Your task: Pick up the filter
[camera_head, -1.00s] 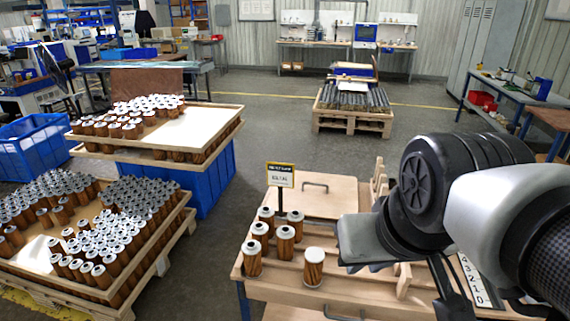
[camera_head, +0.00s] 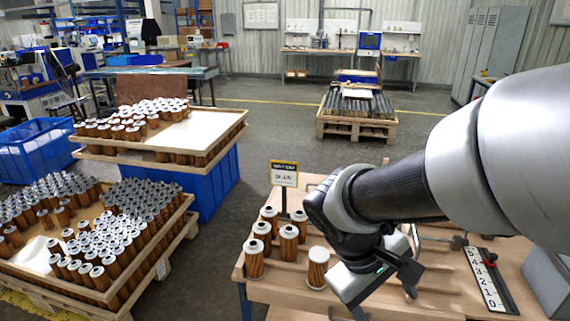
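Several filters with copper-brown bodies and pale caps stand upright at the left of the wooden workbench (camera_head: 262,312). One filter (camera_head: 318,267) stands at the front right of this group, closest to my gripper. Others stand behind and left of it, such as a front left filter (camera_head: 253,260) and a middle filter (camera_head: 289,243). My gripper (camera_head: 358,306) points down over the bench, just right of the nearest filter. Its fingers are small, dark and partly cut off by the lower frame edge, so their opening does not show clearly.
A small sign (camera_head: 284,174) stands behind the filters. A numbered scale strip (camera_head: 487,281) and a grey box (camera_head: 548,282) are on the bench at right. Trays packed with filters (camera_head: 100,240) stand on pallets at left. My arm hides the bench's back right.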

